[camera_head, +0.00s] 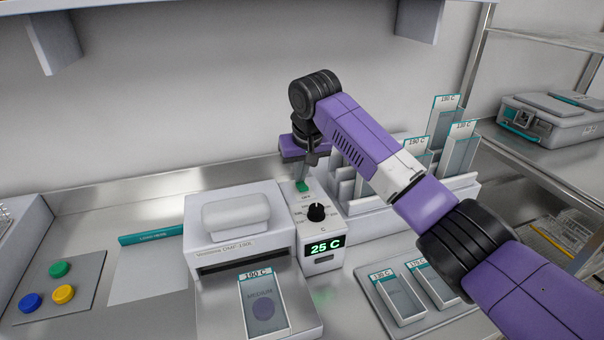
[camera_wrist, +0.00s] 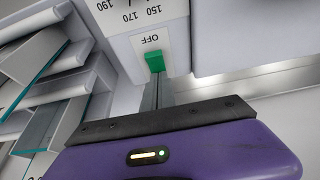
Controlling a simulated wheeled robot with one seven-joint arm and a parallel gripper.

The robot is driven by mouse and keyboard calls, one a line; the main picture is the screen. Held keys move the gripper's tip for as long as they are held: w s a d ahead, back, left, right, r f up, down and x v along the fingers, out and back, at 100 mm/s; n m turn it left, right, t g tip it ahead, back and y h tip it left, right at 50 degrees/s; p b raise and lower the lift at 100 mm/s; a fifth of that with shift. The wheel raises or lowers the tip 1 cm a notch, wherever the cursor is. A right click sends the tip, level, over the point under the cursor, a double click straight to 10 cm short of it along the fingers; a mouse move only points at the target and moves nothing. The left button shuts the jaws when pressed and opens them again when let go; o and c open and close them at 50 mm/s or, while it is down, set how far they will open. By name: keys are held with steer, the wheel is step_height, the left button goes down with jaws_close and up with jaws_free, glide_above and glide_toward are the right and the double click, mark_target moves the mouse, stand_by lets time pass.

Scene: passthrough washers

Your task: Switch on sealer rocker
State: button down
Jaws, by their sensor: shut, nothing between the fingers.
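The sealer (camera_head: 240,228) stands on the counter in the middle of the head view. Its control box (camera_head: 328,265) has a black dial (camera_head: 317,212) and a lit display (camera_head: 325,247) reading 25 C. The green rocker (camera_head: 303,187) is on top of the box, behind the dial. In the wrist view the rocker (camera_wrist: 155,61) lies beside the word OFF. My gripper (camera_head: 305,178) points down at the rocker and is shut and empty. In the wrist view its fingers (camera_wrist: 157,82) end right at the rocker's edge; I cannot tell whether they touch it.
A pouch marked 190 C (camera_head: 263,308) lies at the sealer's front. A rack (camera_head: 458,190) with upright pouches stands right of the control box, under my arm. A tray (camera_head: 440,320) with pouches lies front right. Coloured buttons (camera_head: 63,293) are at left. A shelf (camera_head: 235,6) hangs above.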

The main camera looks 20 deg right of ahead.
mark_target(303, 187)
steer(key=shift+s+a+r+p, duration=0.1)
steer(key=shift+s+r+p, duration=0.05)
steer(key=shift+s+p, duration=0.35)
steer(key=shift+s, duration=0.45)
steer(key=shift+r+p, duration=0.1)
steer(key=shift+p, duration=0.2)
steer(key=shift+r+p, duration=0.25)
steer(key=shift+p, duration=0.05)
steer(key=p+v, duration=0.4)
steer(key=shift+w+r, duration=0.2)
steer(key=shift+w, duration=0.15)
steer(key=b+v, duration=0.2)
steer(key=v, duration=0.7)
steer(key=shift+s+b, duration=0.2)
steer(key=shift+b, duration=0.15)
